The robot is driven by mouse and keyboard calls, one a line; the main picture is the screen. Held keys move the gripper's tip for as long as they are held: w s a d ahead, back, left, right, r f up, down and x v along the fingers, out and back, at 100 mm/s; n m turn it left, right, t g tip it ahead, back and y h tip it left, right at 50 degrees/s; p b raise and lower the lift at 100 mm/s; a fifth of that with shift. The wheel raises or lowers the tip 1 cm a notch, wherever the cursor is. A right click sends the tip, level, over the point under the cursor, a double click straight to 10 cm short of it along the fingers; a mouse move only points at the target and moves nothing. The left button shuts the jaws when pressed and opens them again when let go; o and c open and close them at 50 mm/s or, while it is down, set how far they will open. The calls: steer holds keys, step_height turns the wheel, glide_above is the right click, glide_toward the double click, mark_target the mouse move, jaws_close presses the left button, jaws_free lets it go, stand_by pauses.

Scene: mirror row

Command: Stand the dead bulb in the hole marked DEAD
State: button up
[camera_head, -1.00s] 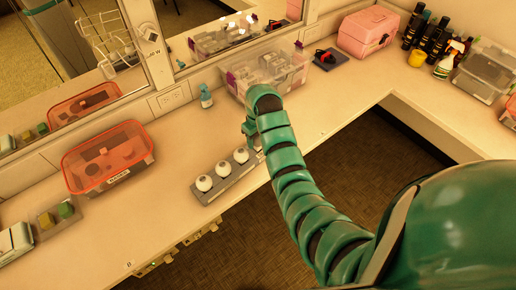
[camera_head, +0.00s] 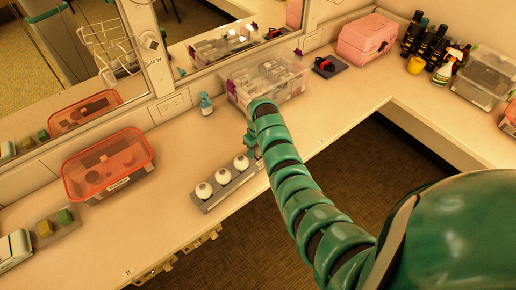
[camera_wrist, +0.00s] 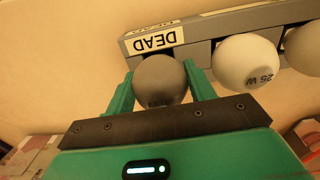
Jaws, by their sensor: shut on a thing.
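The dead bulb (camera_wrist: 160,80) is dark grey and sits between the two green fingers of my gripper (camera_wrist: 159,84) in the wrist view. My gripper is shut on it. The bulb is beside the DEAD label (camera_wrist: 155,40) on the grey rack (camera_wrist: 198,29), roughly in line with the white bulbs. Its base is hidden, so I cannot tell whether it is in the hole. In the head view, my gripper (camera_head: 252,142) is at the far right end of the rack (camera_head: 213,200), where my arm hides the dead bulb. Three white bulbs (camera_head: 222,176) stand in the rack.
A clear bin (camera_head: 265,85) stands behind my gripper, with a small blue bottle (camera_head: 206,104) to its left. The mirror runs along the back.

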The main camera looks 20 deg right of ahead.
steer(key=shift+f, duration=0.3)
steer(key=shift+f, duration=0.15)
steer(key=o, duration=0.8)
steer(key=shift+r, duration=0.2)
